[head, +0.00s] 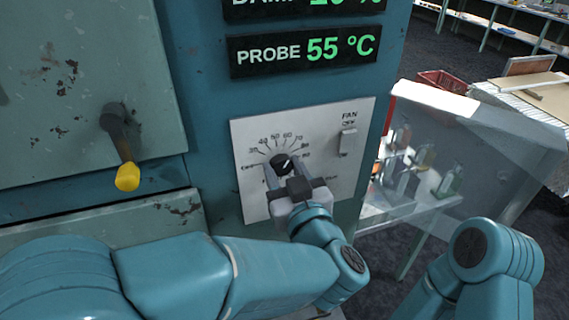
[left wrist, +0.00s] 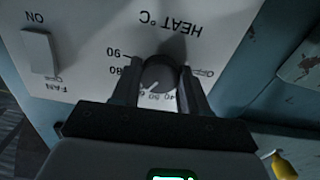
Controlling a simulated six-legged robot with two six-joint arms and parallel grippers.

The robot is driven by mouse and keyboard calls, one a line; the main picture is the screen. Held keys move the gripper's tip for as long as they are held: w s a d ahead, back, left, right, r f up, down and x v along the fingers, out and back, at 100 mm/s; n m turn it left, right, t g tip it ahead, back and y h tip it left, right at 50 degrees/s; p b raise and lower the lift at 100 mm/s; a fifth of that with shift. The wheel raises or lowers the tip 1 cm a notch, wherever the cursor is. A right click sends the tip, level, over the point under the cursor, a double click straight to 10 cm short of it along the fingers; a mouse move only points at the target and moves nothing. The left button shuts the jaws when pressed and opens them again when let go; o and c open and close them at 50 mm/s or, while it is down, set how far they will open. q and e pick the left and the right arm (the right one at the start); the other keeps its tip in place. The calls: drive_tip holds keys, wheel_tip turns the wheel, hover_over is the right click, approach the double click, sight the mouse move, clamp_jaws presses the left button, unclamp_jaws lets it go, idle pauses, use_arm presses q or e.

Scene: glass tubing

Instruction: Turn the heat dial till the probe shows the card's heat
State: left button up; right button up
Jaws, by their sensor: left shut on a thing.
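The dark heat dial (head: 281,163) sits on a white panel (head: 252,208) on the blue cabinet. My left gripper (head: 287,174) is shut on the dial, one finger on each side. The left wrist view shows the dial (left wrist: 158,75) between the fingers (left wrist: 158,92), with HEAT °C printed upside down. The white pointer aims up and right in the head view, seemingly around 60 to 70; the exact mark is unclear. The probe display (head: 305,50) reads 55 °C in green. No card with a heat can be made out.
A fan switch (head: 348,142) is right of the dial. A yellow-tipped handle (head: 126,176) hangs on the cabinet at left. A damp display (head: 300,6) is cut off above. A clear pane (head: 470,150), glassware and a red crate (head: 440,82) are at right.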

idle(0.5)
use_arm(q)
drive_tip(key=o, duration=1.1)
drive_tip(key=shift+w, duration=0.1)
drive_tip(key=shift+c, duration=0.2)
